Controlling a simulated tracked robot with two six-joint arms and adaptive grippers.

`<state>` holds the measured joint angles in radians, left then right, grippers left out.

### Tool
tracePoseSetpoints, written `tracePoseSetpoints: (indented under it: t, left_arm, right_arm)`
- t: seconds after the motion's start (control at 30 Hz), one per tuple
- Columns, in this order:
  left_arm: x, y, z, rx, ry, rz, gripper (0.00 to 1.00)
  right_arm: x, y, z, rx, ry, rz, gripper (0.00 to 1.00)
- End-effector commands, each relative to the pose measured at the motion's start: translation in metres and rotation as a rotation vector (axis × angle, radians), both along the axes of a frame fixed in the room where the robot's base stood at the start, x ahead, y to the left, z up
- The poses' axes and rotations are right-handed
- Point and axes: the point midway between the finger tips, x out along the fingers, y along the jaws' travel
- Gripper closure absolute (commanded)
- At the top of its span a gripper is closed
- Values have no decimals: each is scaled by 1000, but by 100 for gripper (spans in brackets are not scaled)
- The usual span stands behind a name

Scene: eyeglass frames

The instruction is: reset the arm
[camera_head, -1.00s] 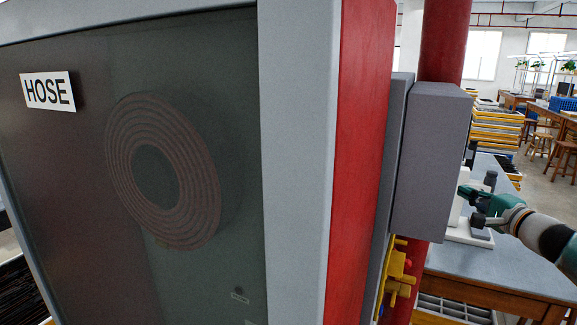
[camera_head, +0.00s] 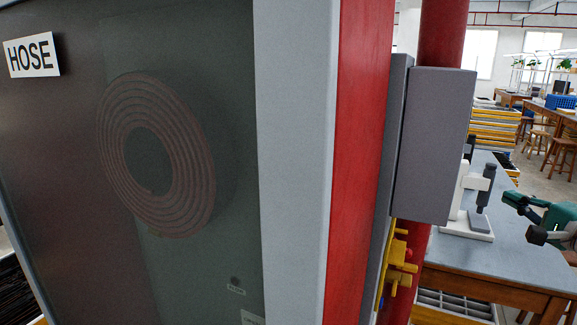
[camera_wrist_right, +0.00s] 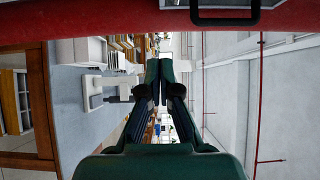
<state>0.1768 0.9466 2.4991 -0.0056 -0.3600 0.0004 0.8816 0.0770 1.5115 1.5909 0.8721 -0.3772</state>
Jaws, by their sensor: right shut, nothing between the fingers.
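My right gripper (camera_head: 520,218) is at the right edge of the head view, in front of a grey-topped workbench and to the right of a white microscope-like device. The right wrist view shows its two green fingers (camera_wrist_right: 152,85) pressed together with nothing between them. My left gripper is in neither view.
A large hose cabinet (camera_head: 290,150) with a dark glass front fills the left and centre. A grey box (camera_head: 433,145) is fixed beside a red column (camera_head: 442,35). The workbench (camera_head: 470,258) carries the white device (camera_head: 468,222).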

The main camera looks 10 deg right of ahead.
Motion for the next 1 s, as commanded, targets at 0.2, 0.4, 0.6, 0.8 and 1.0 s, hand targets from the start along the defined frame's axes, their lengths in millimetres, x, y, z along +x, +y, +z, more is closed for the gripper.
tracePoseSetpoints:
  t: [0.2,0.4,0.6,0.8,1.0]
  left_arm:
    - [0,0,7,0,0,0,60]
    - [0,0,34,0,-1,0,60]
    - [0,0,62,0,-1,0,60]
    - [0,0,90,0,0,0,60]
    - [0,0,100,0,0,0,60]
  right_arm:
    - [-23,-2,10,9,7,2,100]
    - [-14,-13,25,13,18,4,100]
    - [-3,-26,49,-80,17,19,100]
    - [8,-37,80,-352,4,54,100]
    - [13,-41,97,-620,-15,83,100]
